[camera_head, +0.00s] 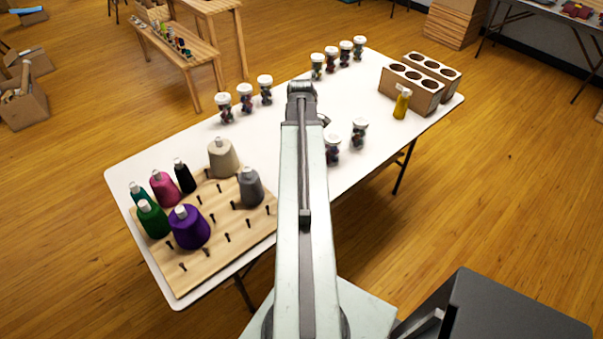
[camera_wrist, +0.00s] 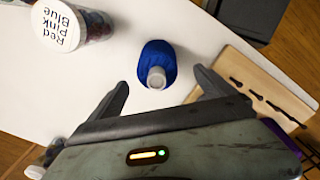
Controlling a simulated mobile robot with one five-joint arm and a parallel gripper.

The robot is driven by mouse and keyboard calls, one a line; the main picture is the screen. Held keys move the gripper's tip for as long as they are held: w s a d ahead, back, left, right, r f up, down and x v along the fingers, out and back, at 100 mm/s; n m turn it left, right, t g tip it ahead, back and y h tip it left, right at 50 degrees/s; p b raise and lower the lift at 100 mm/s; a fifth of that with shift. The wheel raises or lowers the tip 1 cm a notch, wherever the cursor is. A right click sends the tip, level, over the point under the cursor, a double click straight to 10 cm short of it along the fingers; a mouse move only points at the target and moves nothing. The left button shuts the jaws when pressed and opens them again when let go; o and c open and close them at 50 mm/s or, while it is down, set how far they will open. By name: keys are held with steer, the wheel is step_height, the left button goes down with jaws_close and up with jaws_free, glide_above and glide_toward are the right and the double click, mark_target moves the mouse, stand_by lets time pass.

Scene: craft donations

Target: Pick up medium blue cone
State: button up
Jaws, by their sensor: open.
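The blue cone (camera_wrist: 158,50) stands on the white table in the wrist view, seen from above with its pale tip (camera_wrist: 156,77) toward my gripper. My gripper (camera_wrist: 162,80) is open, with one finger to the left of the cone and one to the right. The cone lies ahead of the gap, and I see no contact. In the head view no blue cone shows; my arm covers the middle of the table.
A pegboard (camera_head: 209,262) with several cones stands at the table's left, and its edge shows right of the blue cone in the wrist view. A jar labelled Red Pink Blue (camera_wrist: 62,25) stands left. Wooden holders (camera_head: 412,92) and a yellow bottle (camera_head: 402,103) are at the right.

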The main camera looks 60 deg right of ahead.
steer(key=f+b, duration=0.1)
steer(key=f, duration=0.1)
steer(key=f+b, duration=0.4)
steer(key=shift+s+d, duration=0.15)
steer(key=shift+d, duration=0.15)
steer(key=shift+r, duration=0.15)
steer(key=c, duration=1.6)
step_height(320, 180, up, 10)
steer(key=p, duration=1)
steer(key=shift+r, duration=0.15)
steer(key=shift+c, duration=0.2)
steer(key=shift+s, duration=0.1)
